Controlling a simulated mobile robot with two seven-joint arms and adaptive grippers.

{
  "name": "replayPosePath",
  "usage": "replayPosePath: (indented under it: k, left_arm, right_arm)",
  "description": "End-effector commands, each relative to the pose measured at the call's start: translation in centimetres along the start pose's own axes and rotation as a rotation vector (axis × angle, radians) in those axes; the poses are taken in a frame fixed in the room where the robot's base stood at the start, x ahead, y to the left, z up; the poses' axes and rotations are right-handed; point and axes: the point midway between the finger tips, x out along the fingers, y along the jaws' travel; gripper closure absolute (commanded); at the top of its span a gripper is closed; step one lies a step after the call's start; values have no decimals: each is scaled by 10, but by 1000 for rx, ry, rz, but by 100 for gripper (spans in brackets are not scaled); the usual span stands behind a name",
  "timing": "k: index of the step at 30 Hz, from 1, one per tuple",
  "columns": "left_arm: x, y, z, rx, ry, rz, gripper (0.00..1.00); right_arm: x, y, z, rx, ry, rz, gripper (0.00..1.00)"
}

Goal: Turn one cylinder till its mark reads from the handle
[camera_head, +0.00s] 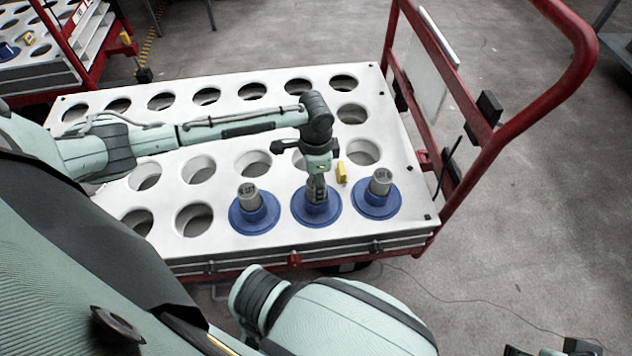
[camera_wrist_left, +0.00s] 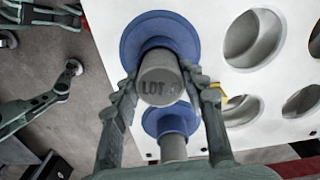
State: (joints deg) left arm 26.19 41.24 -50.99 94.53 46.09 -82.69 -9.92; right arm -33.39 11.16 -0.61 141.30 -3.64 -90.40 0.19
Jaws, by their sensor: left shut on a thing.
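Three grey cylinders with round blue flanges stand in the front row of the white tray (camera_head: 230,232): a left one (camera_head: 249,197), a middle one (camera_head: 315,215) and a right one (camera_head: 381,181). My left gripper (camera_head: 317,188) comes down over the middle cylinder and is shut on it. In the left wrist view this cylinder (camera_wrist_left: 160,78) sits between the fingers, its dark "LOT" mark facing the camera; the mark's right end is hard to read. Another flanged cylinder (camera_wrist_left: 172,148) shows below it. My right gripper (camera_head: 565,348) shows only in part at the bottom right edge.
The cart's red handle (camera_head: 490,150) rises at the right. A small yellow piece (camera_head: 341,172) is beside my left gripper. Other round holes in the tray are empty. A second cart (camera_head: 40,65) stands at the far left. Open floor lies right of the handle.

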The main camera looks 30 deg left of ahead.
Motion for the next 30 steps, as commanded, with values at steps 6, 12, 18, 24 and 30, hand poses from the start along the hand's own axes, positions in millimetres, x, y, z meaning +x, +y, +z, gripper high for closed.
replayPosePath:
  k: [6,12,18,24,30]
  left_arm:
    - [-1,0,-1,-221,2,1,100]
    - [-1,0,-1,-232,2,0,100]
    - [-1,0,0,-230,1,0,34]
    - [0,0,0,-230,1,0,34]
    - [-8,0,0,-229,1,0,34]
  right_arm:
    - [0,0,0,0,0,0,34]
    - [0,0,0,0,0,0,34]
    - [0,0,0,0,0,0,34]
    - [0,0,0,0,0,0,34]
    - [0,0,0,0,0,0,34]
